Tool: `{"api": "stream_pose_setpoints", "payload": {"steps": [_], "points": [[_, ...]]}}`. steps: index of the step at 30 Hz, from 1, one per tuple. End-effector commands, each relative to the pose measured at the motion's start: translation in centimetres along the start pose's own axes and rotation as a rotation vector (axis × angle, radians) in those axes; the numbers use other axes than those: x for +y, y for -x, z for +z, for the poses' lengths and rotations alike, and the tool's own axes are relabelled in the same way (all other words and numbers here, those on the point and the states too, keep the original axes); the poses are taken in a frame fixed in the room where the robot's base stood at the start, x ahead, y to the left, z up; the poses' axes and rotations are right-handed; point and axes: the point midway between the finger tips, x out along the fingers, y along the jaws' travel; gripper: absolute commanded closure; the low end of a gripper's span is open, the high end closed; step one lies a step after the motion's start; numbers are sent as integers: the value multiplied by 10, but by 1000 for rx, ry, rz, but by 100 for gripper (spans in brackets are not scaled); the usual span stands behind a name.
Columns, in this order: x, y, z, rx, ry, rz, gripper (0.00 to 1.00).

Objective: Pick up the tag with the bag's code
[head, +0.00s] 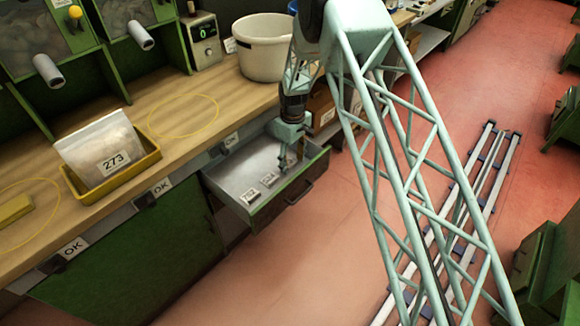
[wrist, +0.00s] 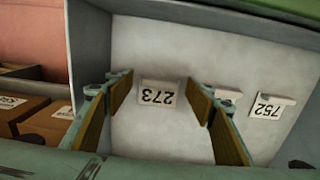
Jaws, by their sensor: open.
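The bag (head: 103,148) in the yellow tray carries the code 273. The tag reading 273 (wrist: 158,93) lies flat in the open drawer, upside down in the wrist view. My gripper (head: 289,162) is open and points down into the drawer. In the wrist view its two fingers stand on either side of the 273 tag, apart from it; the height of the tips above it is hard to tell. A tag reading 752 (wrist: 270,106) lies to the right. Another tag (wrist: 229,94) between them is partly hidden by the right finger.
The drawer (head: 228,190) has raised walls close around my gripper. Brown boxes (wrist: 45,122) stand in a compartment beyond its left wall in the wrist view. The yellow tray (head: 88,196) and a white bucket (head: 262,62) stand on the wooden bench (head: 180,120).

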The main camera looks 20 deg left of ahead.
Motion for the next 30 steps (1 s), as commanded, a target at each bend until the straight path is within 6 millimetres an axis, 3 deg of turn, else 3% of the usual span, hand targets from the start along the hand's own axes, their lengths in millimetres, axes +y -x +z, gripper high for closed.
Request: {"api": "stream_pose_setpoints", "payload": {"steps": [14,23,30], "points": [[0,1,0,0,0,0,50],[0,1,0,0,0,0,74],[0,1,0,0,0,0,74]]}}
